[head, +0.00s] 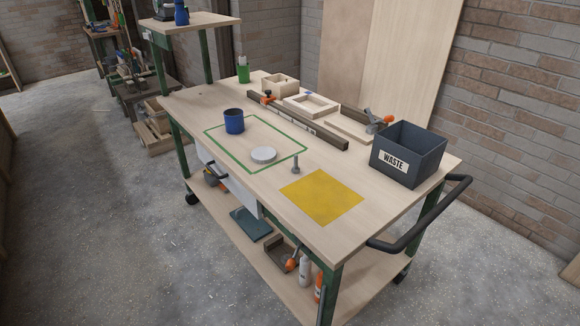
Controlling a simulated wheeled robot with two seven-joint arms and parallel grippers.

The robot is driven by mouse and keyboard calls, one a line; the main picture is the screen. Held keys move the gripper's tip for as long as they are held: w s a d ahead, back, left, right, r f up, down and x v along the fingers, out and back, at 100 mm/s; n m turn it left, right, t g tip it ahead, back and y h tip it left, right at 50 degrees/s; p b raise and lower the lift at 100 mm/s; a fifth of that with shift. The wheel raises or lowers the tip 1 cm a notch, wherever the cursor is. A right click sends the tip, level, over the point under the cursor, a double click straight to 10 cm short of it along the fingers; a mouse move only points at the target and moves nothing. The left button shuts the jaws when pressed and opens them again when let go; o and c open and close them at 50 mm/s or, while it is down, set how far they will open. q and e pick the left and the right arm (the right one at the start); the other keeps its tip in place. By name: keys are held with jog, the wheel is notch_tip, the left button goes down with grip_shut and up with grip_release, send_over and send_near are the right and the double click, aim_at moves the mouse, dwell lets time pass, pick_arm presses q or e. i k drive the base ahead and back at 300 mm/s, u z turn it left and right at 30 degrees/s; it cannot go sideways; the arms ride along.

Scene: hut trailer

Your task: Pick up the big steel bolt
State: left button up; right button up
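The big steel bolt (296,163) stands upright on the wooden top of the workbench cart (250,190). It is grey with a wider head at the top. It stands between the green outlined rectangle and the yellow square (322,199), apart from both. A white round disc (263,154) lies to its left inside the green outline. Neither of my grippers shows in the head view.
A blue cup (234,121) stands inside the green outline. A long dark bar (297,122) lies behind the bolt. Wooden frames (312,104) and a dark WASTE bin (409,153) stand farther back. A black handle (428,226) sticks out at the right end.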

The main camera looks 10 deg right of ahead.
aim_at(295, 169)
jog(key=u, duration=1.25)
jog(key=i, duration=3.05)
jog(key=z, duration=2.7)
